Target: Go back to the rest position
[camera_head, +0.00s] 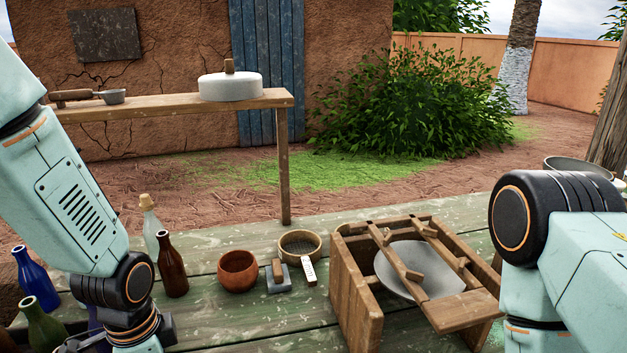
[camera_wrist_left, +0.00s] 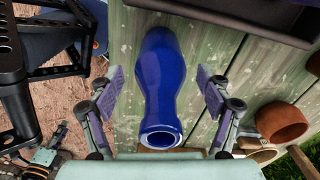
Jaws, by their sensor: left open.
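My left gripper (camera_wrist_left: 162,88) is open in the left wrist view, with one finger on each side of a glossy blue bottle (camera_wrist_left: 160,75). There are visible gaps between the bottle and both fingers, and the bottle's open mouth points toward the camera. In the head view my left arm comes down at the left over the table, and its gripper is mostly cut off at the bottom edge. A blue bottle (camera_head: 35,280) stands at the far left there; I cannot tell if it is the same one. My right arm shows at the right, but its gripper is out of view.
A shelf (camera_head: 160,103) stands behind.

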